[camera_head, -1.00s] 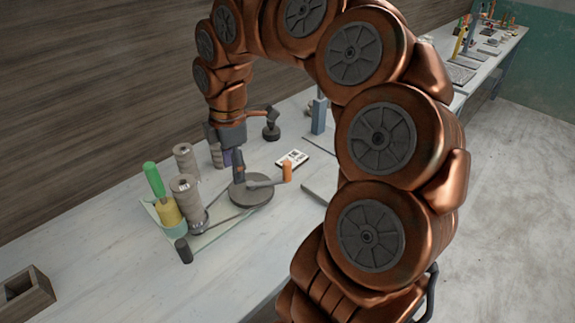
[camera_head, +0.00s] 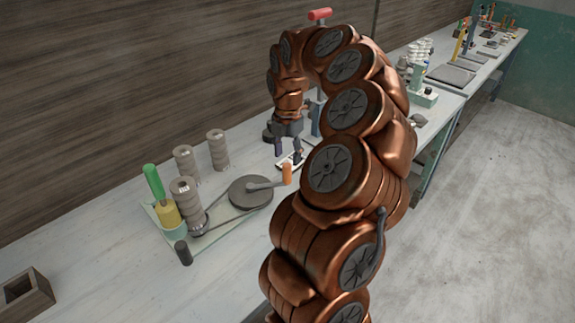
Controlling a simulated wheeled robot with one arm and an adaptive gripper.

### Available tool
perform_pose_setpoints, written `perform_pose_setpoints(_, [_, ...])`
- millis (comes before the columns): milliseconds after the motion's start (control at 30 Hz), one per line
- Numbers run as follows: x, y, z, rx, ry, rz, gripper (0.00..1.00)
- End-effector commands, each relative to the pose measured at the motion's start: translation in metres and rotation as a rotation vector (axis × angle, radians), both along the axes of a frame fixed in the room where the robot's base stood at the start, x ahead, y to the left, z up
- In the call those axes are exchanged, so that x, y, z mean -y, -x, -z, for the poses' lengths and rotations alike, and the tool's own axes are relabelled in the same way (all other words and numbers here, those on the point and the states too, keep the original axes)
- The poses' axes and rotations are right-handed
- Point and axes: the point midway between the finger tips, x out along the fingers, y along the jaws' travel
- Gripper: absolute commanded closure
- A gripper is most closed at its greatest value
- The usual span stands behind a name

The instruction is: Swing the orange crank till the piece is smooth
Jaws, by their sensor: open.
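The orange crank handle (camera_head: 287,173) stands upright at the end of a grey arm on the dark round wheel (camera_head: 250,192). A belt runs from the wheel to a small spindle at the left, where a ribbed grey-brown clay piece (camera_head: 186,195) stands upright. My gripper (camera_head: 288,153) is open and points down, just behind and above the orange handle. Whether its fingers touch anything is not clear. A flat black-and-white card (camera_head: 291,161) lies partly hidden under the gripper.
Two more ribbed clay pieces (camera_head: 217,150) stand behind. A green-handled tool (camera_head: 154,182) with a yellow sponge-like block (camera_head: 167,213) sits at the left of the base. A short black cylinder (camera_head: 183,252) stands in front. A wooden box (camera_head: 24,292) lies far left. The front bench is clear.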

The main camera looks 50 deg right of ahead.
Motion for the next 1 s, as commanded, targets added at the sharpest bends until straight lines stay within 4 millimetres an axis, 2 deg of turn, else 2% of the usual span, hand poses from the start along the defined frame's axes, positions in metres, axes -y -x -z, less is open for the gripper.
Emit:
perform_pose_setpoints(333, [-0.001, 0.000, 0.045, -0.001, -0.002, -0.001, 0.46])
perform_pose_setpoints(667, [0.000, 0.000, 0.050, 0.001, -0.001, 0.001, 0.47])
perform_pose_setpoints(1000, [0.000, 0.000, 0.050, 0.002, -0.001, 0.001, 0.83])
